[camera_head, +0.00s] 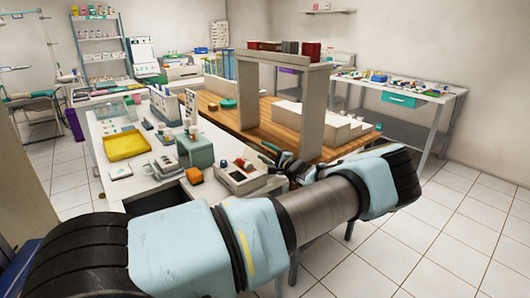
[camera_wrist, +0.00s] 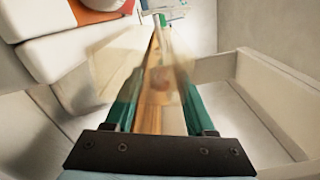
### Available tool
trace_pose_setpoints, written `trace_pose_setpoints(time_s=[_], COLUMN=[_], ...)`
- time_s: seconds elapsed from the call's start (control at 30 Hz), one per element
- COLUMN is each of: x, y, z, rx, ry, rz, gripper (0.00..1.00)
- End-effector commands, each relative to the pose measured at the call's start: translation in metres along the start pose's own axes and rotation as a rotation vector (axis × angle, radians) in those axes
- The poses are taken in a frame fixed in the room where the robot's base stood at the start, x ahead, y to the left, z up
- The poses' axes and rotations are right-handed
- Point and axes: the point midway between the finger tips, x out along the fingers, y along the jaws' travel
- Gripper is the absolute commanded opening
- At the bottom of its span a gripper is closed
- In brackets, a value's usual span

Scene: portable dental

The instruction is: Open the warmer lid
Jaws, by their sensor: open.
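A small white device with red parts on top (camera_head: 240,177) sits at the near right corner of the white table; it may be the warmer, but I cannot make out its lid for certain. My gripper (camera_head: 272,153) is just right of it, partly hidden by my own arm. In the wrist view my gripper (camera_wrist: 158,85) has its two green fingers spread apart, with wood and a blurred pale shape between them. A white body with an orange patch and a red round part (camera_wrist: 98,5) is at the upper left there, beside the fingers. I see nothing held.
An orange block (camera_head: 194,176) and a green stand (camera_head: 195,149) are left of the device. A yellow tray (camera_head: 126,145) lies farther left. A wooden table (camera_head: 262,128) with a pale shelf frame (camera_head: 311,110) stands behind my gripper. The tiled floor at right is clear.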

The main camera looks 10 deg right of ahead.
Motion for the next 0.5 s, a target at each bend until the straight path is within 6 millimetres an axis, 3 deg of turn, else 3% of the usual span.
trace_pose_setpoints(time_s=[0.1, 0.5], x=[-0.0001, -0.0003], y=[0.0001, 0.0], z=[0.0, 0.0001], rx=[0.0, 0.0], ry=[0.0, 0.0], rz=[0.0, 0.0], gripper=[0.53, 0.08])
